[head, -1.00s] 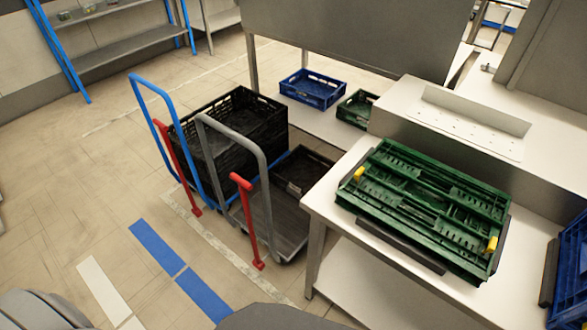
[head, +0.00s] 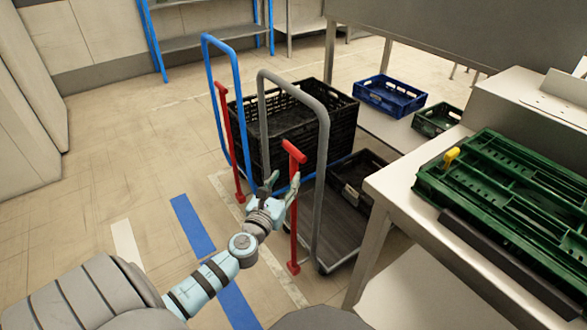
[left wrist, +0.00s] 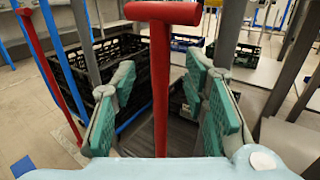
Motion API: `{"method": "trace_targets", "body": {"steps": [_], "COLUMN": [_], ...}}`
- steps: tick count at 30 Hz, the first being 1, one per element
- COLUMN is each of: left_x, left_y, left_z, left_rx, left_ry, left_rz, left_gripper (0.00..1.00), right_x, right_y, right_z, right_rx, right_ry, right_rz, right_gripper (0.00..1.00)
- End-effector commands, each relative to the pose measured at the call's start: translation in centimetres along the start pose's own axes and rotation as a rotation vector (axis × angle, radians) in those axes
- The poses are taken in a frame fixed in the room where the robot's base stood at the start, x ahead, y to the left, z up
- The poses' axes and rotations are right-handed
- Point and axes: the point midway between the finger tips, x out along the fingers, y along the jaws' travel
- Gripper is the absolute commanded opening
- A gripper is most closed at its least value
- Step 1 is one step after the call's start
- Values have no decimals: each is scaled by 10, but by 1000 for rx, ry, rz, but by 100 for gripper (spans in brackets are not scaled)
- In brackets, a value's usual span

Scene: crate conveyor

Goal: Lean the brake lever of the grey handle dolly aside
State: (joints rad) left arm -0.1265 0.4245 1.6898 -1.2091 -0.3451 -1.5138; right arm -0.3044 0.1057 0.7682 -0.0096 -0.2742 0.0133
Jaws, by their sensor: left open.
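The grey handle dolly (head: 324,130) stands beside the white table, with its red brake lever (head: 293,225) upright in front of the grey handle. The lever has a red crossbar on top (head: 294,151). My left gripper (head: 283,182) is open at the lever's upper part, below the crossbar. In the left wrist view the lever (left wrist: 160,85) runs between the two green-padded fingers (left wrist: 162,95), with a gap on both sides. The lever's foot is hidden there. My right gripper is not in view.
A blue handle dolly (head: 206,80) with its own red lever (head: 228,140) stands just left, carrying a black crate (head: 345,115). The white table (head: 400,185) with green crates is close on the right. Floor at left is clear.

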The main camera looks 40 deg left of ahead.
Motion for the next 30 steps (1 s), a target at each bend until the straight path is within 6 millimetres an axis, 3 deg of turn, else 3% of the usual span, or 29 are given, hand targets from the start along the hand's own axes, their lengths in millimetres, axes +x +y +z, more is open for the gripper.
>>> {"method": "trace_targets", "body": {"steps": [3,9,19,20,27,30], "left_x": [33,67,75,75,75,75], "left_y": [0,1,1,1,1,1], "left_z": [-2,-2,-2,-2,-2,-2], "left_rx": [-3,-4,-4,-4,-4,-4], "left_ry": [-1,1,3,3,3,3], "left_rz": [2,2,1,1,1,1], "left_gripper": [40,40,40,39,0,0], "right_x": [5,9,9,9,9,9], "right_y": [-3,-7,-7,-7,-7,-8], "right_z": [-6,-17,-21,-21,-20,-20], "right_rx": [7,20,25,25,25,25], "right_ry": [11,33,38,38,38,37], "right_rz": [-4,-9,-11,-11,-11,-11], "right_gripper": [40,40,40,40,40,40]}}
